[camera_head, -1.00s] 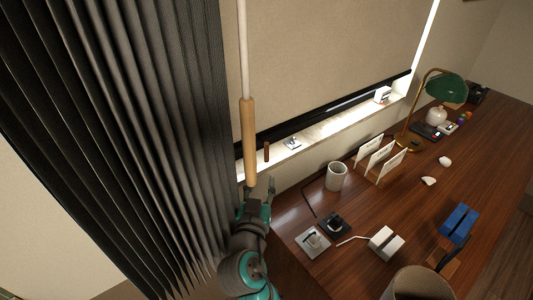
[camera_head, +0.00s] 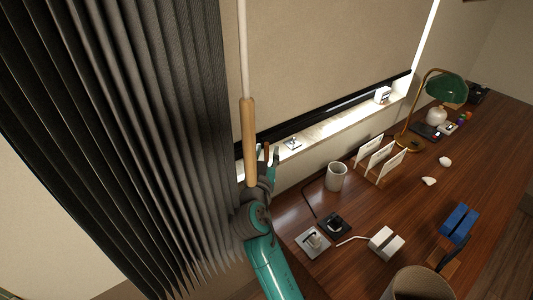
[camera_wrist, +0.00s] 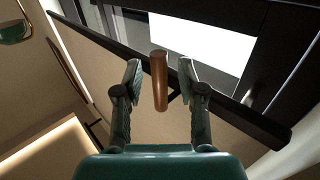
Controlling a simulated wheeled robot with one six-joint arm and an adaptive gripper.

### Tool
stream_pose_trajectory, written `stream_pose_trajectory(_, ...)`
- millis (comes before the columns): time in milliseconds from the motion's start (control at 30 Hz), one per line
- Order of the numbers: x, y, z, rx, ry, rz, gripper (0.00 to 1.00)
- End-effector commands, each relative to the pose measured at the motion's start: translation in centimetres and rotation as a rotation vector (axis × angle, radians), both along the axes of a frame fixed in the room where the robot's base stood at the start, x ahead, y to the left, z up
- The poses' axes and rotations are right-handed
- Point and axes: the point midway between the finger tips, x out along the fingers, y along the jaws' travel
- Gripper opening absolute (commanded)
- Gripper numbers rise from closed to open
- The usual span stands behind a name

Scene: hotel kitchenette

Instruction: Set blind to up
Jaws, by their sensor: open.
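The beige blind (camera_head: 330,60) hangs over the window, its black bottom bar (camera_head: 335,107) just above the bright sill. A small brown pull (camera_head: 266,153) is by the bar's left end; it shows in the wrist view (camera_wrist: 159,82) as a brown cylinder. My gripper (camera_head: 271,156) is open at the left end of the sill. In the wrist view my gripper's fingertips (camera_wrist: 160,72) stand on either side of the brown pull, with a gap on each side. The black bar (camera_wrist: 235,108) crosses behind it.
A tan wooden handle (camera_head: 249,140) on a white rod hangs close to my gripper. A dark pleated curtain (camera_head: 130,130) fills the left. The wooden desk (camera_head: 400,205) holds a cup (camera_head: 336,176), card holders (camera_head: 378,160) and a green lamp (camera_head: 445,88).

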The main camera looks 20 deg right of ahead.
Motion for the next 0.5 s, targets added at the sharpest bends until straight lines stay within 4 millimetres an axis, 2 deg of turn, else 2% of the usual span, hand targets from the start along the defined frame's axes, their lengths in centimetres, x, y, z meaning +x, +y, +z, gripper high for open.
stream_pose_trajectory(233, 0.08, -0.03, -0.03, 0.000, 0.001, 0.000, 0.40)
stream_pose_trajectory(267, 0.08, -0.03, -0.03, 0.000, 0.001, 0.000, 0.38)
stream_pose_trajectory(400, 0.07, -0.02, -0.04, 0.000, 0.001, 0.000, 0.03)
stream_pose_trajectory(500, 0.07, -0.02, -0.04, 0.000, 0.001, 0.000, 0.00)
